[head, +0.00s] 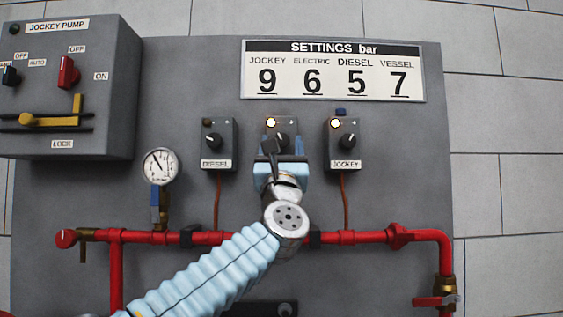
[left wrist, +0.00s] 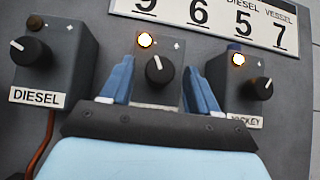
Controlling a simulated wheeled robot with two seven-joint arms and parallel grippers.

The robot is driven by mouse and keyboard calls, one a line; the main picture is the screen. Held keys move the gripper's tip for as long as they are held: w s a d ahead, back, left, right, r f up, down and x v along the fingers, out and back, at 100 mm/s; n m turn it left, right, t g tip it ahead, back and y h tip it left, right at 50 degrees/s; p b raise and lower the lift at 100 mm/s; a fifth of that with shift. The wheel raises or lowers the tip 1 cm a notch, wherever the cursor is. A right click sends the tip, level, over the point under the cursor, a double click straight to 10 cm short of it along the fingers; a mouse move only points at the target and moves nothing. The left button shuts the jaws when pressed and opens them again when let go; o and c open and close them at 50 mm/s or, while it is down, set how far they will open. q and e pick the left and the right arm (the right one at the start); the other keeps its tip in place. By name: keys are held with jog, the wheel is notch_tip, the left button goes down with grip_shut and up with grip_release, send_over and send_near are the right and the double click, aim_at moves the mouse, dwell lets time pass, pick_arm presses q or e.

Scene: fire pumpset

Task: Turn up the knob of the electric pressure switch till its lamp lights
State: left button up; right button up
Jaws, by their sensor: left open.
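The electric pressure switch (head: 283,124) is the middle of three grey boxes on the panel. Its lamp (left wrist: 145,40) glows yellow in both views. Its black knob (left wrist: 159,69) has a white pointer line, tilted up and slightly left in the left wrist view. My left gripper (head: 281,163) is in front of this switch and hides its lower part and label in the head view. Its blue fingers are open, one on each side of the knob in the left wrist view, with visible gaps between them and the knob. My right gripper is out of view.
The DIESEL switch (head: 218,144) with a dark lamp stands left, the JOCKEY switch (head: 343,147) with a lit lamp right. Above is the settings board (head: 333,71), reading electric 6. A red pipe (head: 358,237), a gauge (head: 159,166) and the jockey pump box (head: 105,105) are also on the panel.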

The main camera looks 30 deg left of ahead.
pick_arm(q)
jog(key=b+v, duration=0.6)
jog(key=v, duration=0.7)
jog(key=shift+f, duration=0.2)
jog(key=shift+s, duration=0.1)
